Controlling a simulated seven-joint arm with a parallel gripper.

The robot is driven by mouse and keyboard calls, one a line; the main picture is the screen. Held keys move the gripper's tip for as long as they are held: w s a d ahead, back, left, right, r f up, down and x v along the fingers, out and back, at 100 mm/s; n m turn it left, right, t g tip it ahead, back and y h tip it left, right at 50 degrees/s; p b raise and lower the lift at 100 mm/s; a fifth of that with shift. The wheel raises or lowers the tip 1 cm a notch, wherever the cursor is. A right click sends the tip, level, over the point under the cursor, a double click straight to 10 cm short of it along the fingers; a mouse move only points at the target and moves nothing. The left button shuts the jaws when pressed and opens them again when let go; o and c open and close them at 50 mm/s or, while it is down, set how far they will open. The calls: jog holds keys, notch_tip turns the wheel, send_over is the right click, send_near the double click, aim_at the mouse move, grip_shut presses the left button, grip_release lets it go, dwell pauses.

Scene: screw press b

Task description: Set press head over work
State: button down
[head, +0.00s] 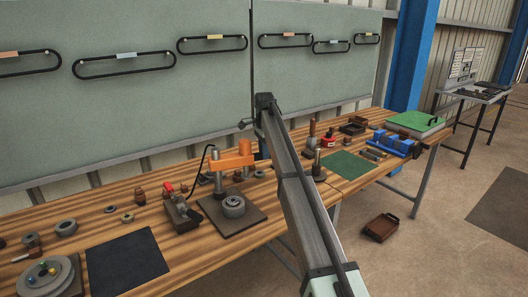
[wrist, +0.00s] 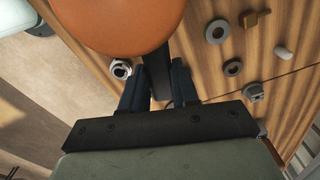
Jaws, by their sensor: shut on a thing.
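The press has an orange arm (head: 233,160) on a grey upright column (head: 218,183), standing on a dark base plate (head: 250,218). The round grey work (head: 234,205) sits on that plate, below the orange arm and to the right of the column. In the wrist view my gripper (wrist: 157,85) is shut on a dark bar (wrist: 156,68), one finger on each side. A large rounded orange part (wrist: 120,22) of the press fills the top. The head's exact alignment over the work is hidden.
A dark box with a red part (head: 180,212) and a black cable stands left of the press. A black mat (head: 125,262) and a round tray (head: 45,275) lie farther left. A green mat (head: 345,165), posts and blue blocks (head: 397,144) occupy the right bench.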

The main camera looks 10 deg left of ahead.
jog(key=shift+s+d+m, duration=0.2)
jog(key=shift+s+m, duration=0.1)
jog(key=shift+s, duration=0.2)
jog(key=s+a+m, duration=0.2)
jog(key=s+m, duration=0.5)
jog(key=s, duration=0.4)
jog(key=s+a+m, duration=0.1)
jog(key=s+m, duration=0.6)
jog(key=s, duration=0.4)
jog(key=shift+s+a+m, duration=0.2)
jog(key=shift+a+m, duration=0.1)
jog(key=shift+a, duration=0.05)
jog(key=shift+s+a, duration=0.1)
jog(key=c, duration=0.8)
grip_release()
jog(key=shift+c, duration=0.2)
notch_tip(320, 180, up, 12)
